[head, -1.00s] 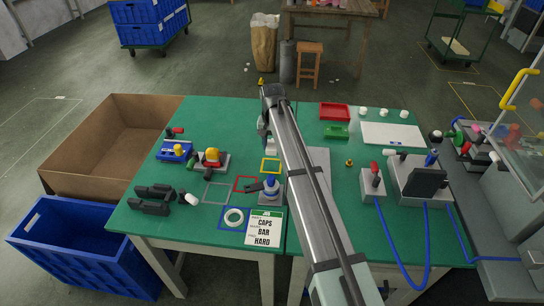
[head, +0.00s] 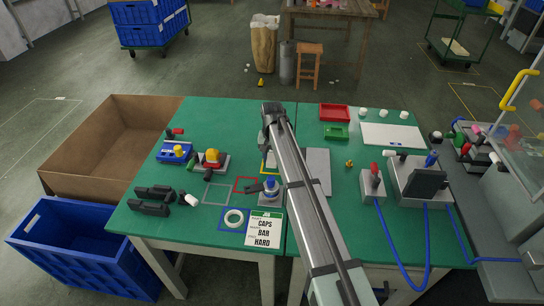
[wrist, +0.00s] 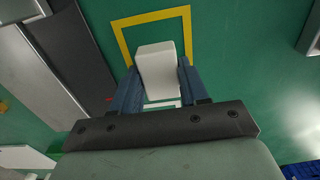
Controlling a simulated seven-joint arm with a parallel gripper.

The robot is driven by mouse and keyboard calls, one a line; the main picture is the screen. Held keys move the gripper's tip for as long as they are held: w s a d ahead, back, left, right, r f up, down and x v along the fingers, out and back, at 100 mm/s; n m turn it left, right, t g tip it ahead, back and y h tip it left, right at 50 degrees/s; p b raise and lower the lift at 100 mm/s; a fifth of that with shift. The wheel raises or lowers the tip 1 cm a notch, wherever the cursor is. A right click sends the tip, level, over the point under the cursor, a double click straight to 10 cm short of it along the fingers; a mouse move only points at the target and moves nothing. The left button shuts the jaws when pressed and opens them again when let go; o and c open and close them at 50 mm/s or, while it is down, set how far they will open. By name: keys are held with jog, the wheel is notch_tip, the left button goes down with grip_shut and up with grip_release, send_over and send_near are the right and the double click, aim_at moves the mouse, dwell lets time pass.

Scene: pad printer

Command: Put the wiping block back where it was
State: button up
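The wiping block (wrist: 158,68) is a pale white block between the two blue fingers of my gripper (wrist: 158,78) in the wrist view. The fingers press on its two sides, so my gripper is shut on it. A yellow square outline (wrist: 154,16) on the green table top lies just beyond and around the block in that view. I cannot tell whether the block touches the table. In the head view my gripper (head: 268,148) is over the yellow outline (head: 263,164) and hides most of it and the block.
A red outline (head: 246,185) and a stamp-like tool with a blue top (head: 271,186) are close in front. A grey plate (head: 317,170) lies to the right.

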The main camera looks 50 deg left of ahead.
aim_at(273, 158)
jog(key=o, duration=0.4)
jog(key=shift+r, duration=0.1)
notch_tip(273, 158, up, 12)
jog(key=shift+r, duration=0.1)
dwell(0.5)
jog(key=shift+w, duration=0.1)
dwell(0.4)
